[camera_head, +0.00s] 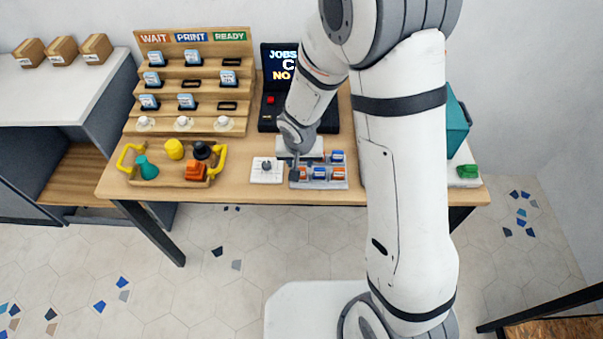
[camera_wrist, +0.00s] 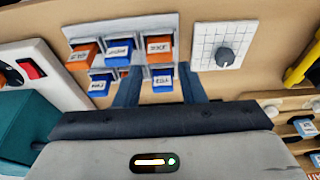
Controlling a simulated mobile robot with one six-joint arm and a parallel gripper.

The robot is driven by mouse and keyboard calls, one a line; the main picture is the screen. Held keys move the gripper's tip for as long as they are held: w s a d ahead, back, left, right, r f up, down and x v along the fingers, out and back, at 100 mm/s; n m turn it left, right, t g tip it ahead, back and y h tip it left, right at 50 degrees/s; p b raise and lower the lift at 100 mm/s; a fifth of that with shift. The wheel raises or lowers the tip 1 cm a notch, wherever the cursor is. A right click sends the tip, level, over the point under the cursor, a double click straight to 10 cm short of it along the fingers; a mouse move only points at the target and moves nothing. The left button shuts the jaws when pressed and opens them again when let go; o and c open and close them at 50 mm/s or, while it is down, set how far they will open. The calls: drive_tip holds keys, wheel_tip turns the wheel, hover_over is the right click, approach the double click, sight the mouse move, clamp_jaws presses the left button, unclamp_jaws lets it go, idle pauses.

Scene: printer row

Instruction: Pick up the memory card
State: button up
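Several small labelled cards, blue and orange, stand in a grey slotted tray (camera_head: 322,184) on the desk. In the wrist view they include an orange card (camera_wrist: 83,52), a blue card (camera_wrist: 119,50), another orange card (camera_wrist: 158,48) and a blue card (camera_wrist: 162,81). I cannot tell which one is the memory card. My gripper (camera_wrist: 160,70) is open, its two fingers apart on either side of the blue and orange cards at the tray's knob-side end. Nothing is visibly held.
A white gridded pad with a grey knob (camera_head: 266,167) lies left of the tray. A yellow-handled wooden tray (camera_head: 170,178) is farther left. A stepped rack (camera_head: 190,90) with blue-white cards and a dark screen (camera_head: 280,70) stand behind. A teal machine (camera_head: 456,125) is at right.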

drive_tip(key=x, duration=0.1)
drive_tip(key=b+x, duration=0.1)
drive_tip(key=x, duration=0.2)
drive_tip(key=shift+s+f, duration=0.15)
drive_tip(key=shift+s, duration=0.15)
drive_tip(key=shift+w+f, duration=0.2)
drive_tip(key=shift+f, duration=0.2)
drive_tip(key=shift+c, duration=0.5)
drive_tip(key=c, duration=0.5)
drive_tip(key=shift+r, duration=0.1)
